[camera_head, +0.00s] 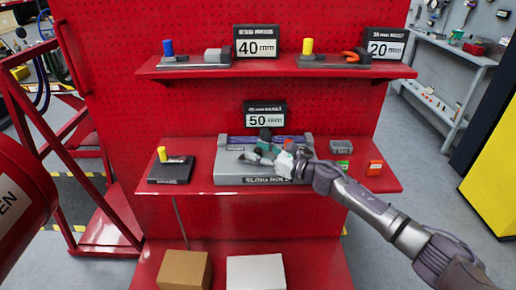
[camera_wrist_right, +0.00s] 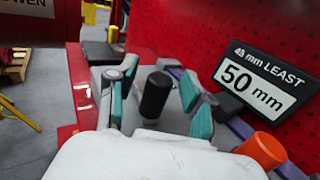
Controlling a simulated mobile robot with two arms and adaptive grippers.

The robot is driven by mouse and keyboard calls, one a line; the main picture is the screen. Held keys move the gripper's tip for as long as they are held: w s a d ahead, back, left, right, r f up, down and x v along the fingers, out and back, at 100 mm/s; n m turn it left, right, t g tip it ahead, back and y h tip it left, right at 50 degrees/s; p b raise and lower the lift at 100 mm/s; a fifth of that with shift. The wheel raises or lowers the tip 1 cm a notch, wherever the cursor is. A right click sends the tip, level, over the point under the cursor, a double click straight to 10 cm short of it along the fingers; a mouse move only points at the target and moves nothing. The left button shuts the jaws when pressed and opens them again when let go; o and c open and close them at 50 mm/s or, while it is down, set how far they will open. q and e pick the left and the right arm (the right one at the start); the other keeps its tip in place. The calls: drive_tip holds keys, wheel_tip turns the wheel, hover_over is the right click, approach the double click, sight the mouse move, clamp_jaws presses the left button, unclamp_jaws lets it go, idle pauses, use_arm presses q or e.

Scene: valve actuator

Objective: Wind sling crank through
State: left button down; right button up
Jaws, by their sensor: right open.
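The sling device (camera_head: 225,180) is a grey block on the middle shelf under the 50 mm sign, with a purple strip along its back. My right gripper (camera_head: 262,150) is over it, coming in from the right. In the right wrist view, the gripper's teal-padded fingers (camera_wrist_right: 158,105) stand apart on either side of an upright black crank knob (camera_wrist_right: 156,94). I see gaps between knob and fingers. The crank's arm and base are hidden behind my white gripper body. An orange knob (camera_wrist_right: 262,150) stands right of the fingers. My left gripper is not in view.
The 50 mm sign (camera_head: 265,115) stands close behind my gripper. The upper shelf (camera_head: 280,68) holds other devices.

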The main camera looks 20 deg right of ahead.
drive_tip(key=shift+a, duration=0.1)
clamp_jaws()
idle(0.3)
